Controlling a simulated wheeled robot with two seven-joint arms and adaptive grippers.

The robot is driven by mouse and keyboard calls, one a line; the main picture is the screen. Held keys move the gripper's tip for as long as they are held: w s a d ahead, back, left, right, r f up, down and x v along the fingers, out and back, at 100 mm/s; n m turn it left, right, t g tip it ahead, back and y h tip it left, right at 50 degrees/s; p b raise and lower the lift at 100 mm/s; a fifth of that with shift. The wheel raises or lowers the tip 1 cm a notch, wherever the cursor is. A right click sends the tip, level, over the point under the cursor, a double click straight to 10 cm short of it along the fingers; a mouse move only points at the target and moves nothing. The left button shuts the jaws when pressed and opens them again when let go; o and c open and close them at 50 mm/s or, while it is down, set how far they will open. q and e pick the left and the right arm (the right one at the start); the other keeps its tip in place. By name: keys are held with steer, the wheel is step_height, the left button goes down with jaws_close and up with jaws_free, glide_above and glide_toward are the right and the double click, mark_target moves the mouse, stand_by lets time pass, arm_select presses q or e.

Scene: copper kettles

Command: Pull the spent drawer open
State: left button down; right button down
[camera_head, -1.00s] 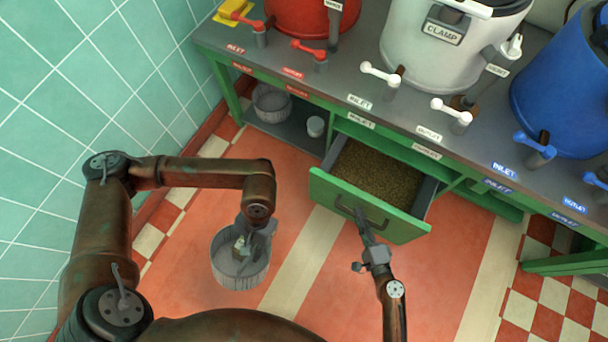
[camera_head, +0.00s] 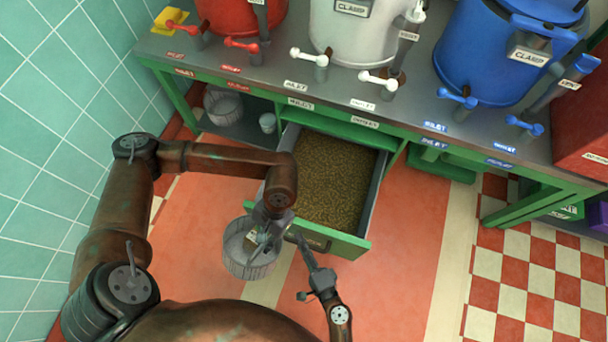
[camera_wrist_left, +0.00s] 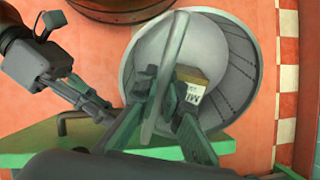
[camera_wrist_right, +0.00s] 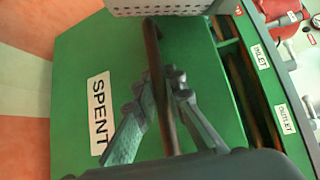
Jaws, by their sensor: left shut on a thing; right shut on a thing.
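The green spent drawer (camera_head: 345,246) is pulled well out from under the grey counter and holds brown grain (camera_head: 328,180). Its front, with a white "SPENT" label (camera_wrist_right: 98,113), fills much of the right wrist view. My right gripper (camera_head: 299,238) is shut on the drawer's dark bar handle (camera_wrist_right: 155,60). My left gripper (camera_head: 262,240) is shut on the thin handle (camera_wrist_left: 158,70) of a grey ribbed pail (camera_head: 236,262), held beside the drawer front's left end.
Red, white (camera_head: 350,35) and blue kettles (camera_head: 495,55) stand on the counter (camera_head: 270,75) with valve levers along its edge. A second pail (camera_head: 222,105) and a small white cup (camera_head: 267,122) sit on the lower shelf. The floor right of the drawer (camera_head: 410,245) is clear.

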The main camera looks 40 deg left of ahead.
steer(key=shift+w+d+r, duration=0.2)
steer(key=shift+w, duration=0.15)
arm_select(q)
steer(key=shift+r, duration=0.1)
arm_select(e)
steer(key=c, duration=2.2)
jaws_free()
steer(key=shift+s, duration=0.1)
steer(key=shift+o, duration=1.1)
steer(key=shift+s+a+f, duration=0.1)
steer(key=shift+s, duration=0.05)
steer(key=shift+s, duration=0.1)
steer(key=v, duration=1.2)
steer(key=shift+f, duration=0.1)
